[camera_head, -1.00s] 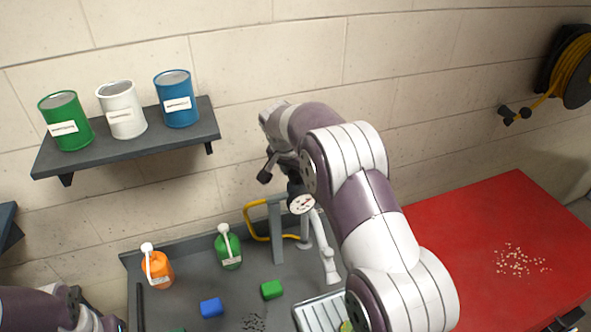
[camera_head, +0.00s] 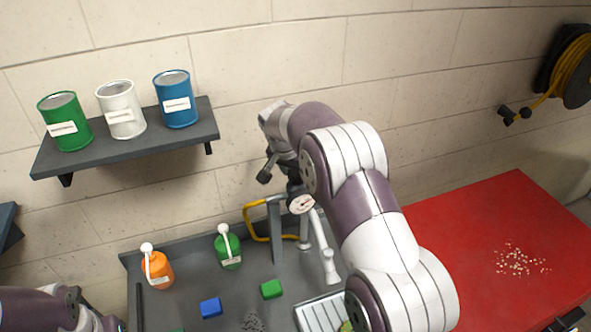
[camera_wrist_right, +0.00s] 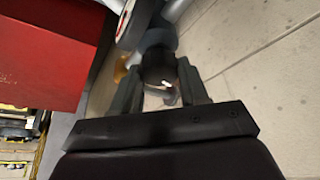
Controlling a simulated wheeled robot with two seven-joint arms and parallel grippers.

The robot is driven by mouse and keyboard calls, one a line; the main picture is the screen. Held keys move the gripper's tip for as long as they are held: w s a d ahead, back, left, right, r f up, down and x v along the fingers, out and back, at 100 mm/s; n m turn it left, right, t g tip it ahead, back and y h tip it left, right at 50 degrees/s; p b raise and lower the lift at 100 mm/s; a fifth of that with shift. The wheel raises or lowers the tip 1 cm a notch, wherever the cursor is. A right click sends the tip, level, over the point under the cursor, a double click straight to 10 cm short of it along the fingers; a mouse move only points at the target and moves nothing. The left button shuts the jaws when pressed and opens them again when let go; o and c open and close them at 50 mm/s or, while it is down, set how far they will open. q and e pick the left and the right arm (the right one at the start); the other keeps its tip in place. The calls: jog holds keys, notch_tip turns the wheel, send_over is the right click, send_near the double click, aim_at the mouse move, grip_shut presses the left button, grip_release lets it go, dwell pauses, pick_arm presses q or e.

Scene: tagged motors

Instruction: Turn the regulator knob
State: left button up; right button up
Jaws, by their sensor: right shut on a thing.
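The regulator shows in the camera_head view as a round white-faced gauge (camera_head: 301,203) on a grey stand with a yellow hose, at the back of the grey workbench. The dark regulator knob (camera_wrist_right: 158,66) sits between the fingers of my right gripper (camera_wrist_right: 162,82) in the right wrist view. That gripper is shut on the knob; a small white mark shows on it. In the camera_head view my right gripper (camera_head: 292,180) is just above the gauge, and the knob is largely hidden there. My left arm enters at the lower left; its fingers are not visible.
An orange bottle (camera_head: 157,268), a green bottle (camera_head: 228,248), a blue block (camera_head: 211,308), a green block (camera_head: 271,289) and a metal tray (camera_head: 322,315) are on the bench. A shelf (camera_head: 130,151) holds three cans. A red tabletop (camera_head: 490,222) lies right.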

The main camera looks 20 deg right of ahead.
jog(key=shift+s+f, duration=0.1)
jog(key=shift+f, duration=0.1)
jog(key=o, duration=1.1)
jog(key=shift+c, duration=0.2)
jog(key=shift+r, duration=0.1)
jog(key=shift+a+r, duration=0.1)
jog(key=shift+r, duration=0.15)
jog(key=b+v, duration=0.1)
jog(key=v, duration=0.3)
jog(key=p+v, duration=0.4)
jog(key=v, duration=0.4)
jog(key=shift+p, duration=0.35)
